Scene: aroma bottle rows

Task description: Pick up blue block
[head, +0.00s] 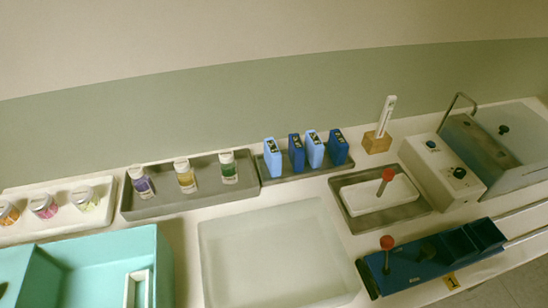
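Several upright blue blocks stand in a row on a small grey tray (268,180) near the wall. From left to right they are a light blue block (272,159), a dark blue block (296,154), another light blue block (314,150) and another dark blue block (338,149). Each has a dark label with pale marks near its top. They stand close together with narrow gaps. My gripper is not in view.
Left of the blocks, a grey tray (205,201) holds small bottles. A wooden stand (377,143) is at their right. A red-knobbed tool (386,178) stands in front right. A pale shallow tray (280,255) and a teal box (95,255) fill the foreground.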

